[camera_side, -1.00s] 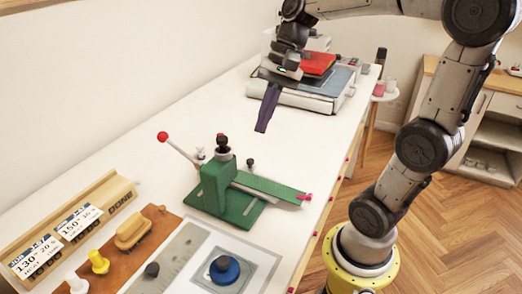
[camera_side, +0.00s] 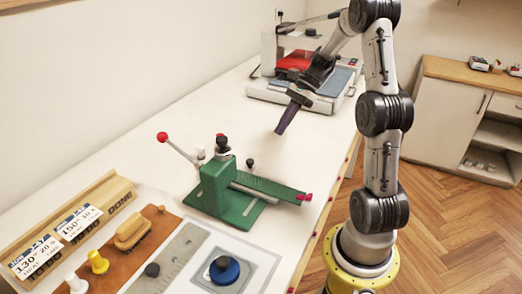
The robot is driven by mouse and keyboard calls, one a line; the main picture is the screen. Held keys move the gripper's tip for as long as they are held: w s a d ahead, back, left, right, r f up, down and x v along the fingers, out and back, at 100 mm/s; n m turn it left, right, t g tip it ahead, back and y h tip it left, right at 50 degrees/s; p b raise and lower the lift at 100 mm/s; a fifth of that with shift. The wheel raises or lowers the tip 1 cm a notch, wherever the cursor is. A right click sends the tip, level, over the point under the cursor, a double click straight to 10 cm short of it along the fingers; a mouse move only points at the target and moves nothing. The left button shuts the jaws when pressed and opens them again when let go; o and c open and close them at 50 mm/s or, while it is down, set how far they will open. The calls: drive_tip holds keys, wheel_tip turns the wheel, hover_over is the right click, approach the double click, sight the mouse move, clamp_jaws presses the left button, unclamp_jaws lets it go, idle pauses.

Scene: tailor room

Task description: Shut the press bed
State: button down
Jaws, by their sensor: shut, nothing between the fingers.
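The press (camera_side: 267,48) stands at the far end of the white table, with a pale upright frame at its back left. Its low white bed (camera_side: 262,92) sits in front and to the right, with a blue-grey pad (camera_side: 341,80) on top. A red piece (camera_side: 293,61) lies at the pad's left. My gripper (camera_side: 281,131) has long dark purple fingers that are shut and empty. They point down and to the left, above the table, in front of the press in the picture. My wrist and forearm cover part of the bed and pad, so how far the bed stands out is hard to tell.
A green hand press (camera_side: 222,188) with a red-knobbed lever (camera_side: 163,136) stands mid-table. Nearer are a job-sign stand (camera_side: 75,225), a brown board (camera_side: 122,248) with a brush, and a light mat (camera_side: 212,262) with a blue-knobbed weight (camera_side: 224,269). The table between green press and bed is clear.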

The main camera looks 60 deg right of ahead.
sight(252, 165)
drive_tip(key=x, duration=0.5)
drive_tip(key=shift+a+f, duration=0.15)
drive_tip(key=shift+a, duration=0.05)
drive_tip(key=a, duration=0.1)
drive_tip(key=w+a+f, duration=0.1)
drive_tip(key=shift+w+a, duration=0.25)
drive_tip(key=shift+a, duration=0.15)
drive_tip(key=shift+w+a+f, duration=0.2)
drive_tip(key=shift+w+a, duration=0.05)
drive_tip(key=shift+a, duration=0.25)
drive_tip(key=a, duration=0.7)
drive_tip(key=shift+a, duration=0.25)
